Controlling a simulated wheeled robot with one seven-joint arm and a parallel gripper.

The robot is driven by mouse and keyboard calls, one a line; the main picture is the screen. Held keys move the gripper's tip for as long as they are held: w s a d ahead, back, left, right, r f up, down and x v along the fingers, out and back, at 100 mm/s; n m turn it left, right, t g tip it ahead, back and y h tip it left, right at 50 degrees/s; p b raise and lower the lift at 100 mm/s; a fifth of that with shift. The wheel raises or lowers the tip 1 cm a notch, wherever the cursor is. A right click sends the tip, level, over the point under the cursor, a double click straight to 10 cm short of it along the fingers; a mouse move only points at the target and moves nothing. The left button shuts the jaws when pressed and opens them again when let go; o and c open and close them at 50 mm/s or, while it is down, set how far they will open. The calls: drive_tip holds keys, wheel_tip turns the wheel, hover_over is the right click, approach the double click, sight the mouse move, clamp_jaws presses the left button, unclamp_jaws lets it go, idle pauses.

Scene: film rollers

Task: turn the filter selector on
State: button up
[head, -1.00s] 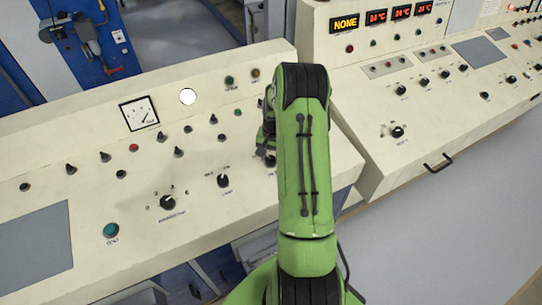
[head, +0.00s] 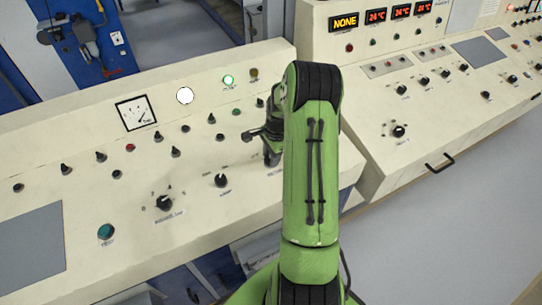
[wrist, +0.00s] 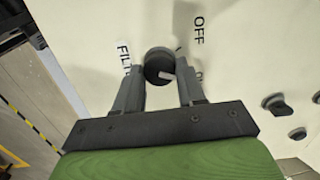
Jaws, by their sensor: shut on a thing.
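The filter selector is a round black knob (wrist: 157,58) with a white mark, on the cream panel in the wrist view. The word OFF (wrist: 198,30) is printed at its upper right, and a partly hidden label starting with O (wrist: 199,77) sits by the right finger. The knob's white mark slants to the lower right. A partly covered FILT... label is to its left. My gripper (wrist: 160,69) has a finger on each side of the knob and is shut on it. In the head view my gripper (head: 268,148) is partly behind my green arm, and the knob is hidden.
A green lamp (head: 228,80) is lit on the left console. Other knobs, such as the large selector (head: 164,203) and a smaller one (head: 221,180), stand left of my gripper. A second console with red displays (head: 400,12) is at right.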

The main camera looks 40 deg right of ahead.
drive_tip(key=shift+m, duration=0.6)
drive_tip(key=o, duration=1.1)
drive_tip(key=shift+c, duration=0.2)
wheel_tip(320, 180, up, 16)
drive_tip(key=s+p, duration=0.1)
drive_tip(key=s, duration=0.1)
drive_tip(key=shift+d+f, duration=0.15)
drive_tip(key=shift+d, duration=0.2)
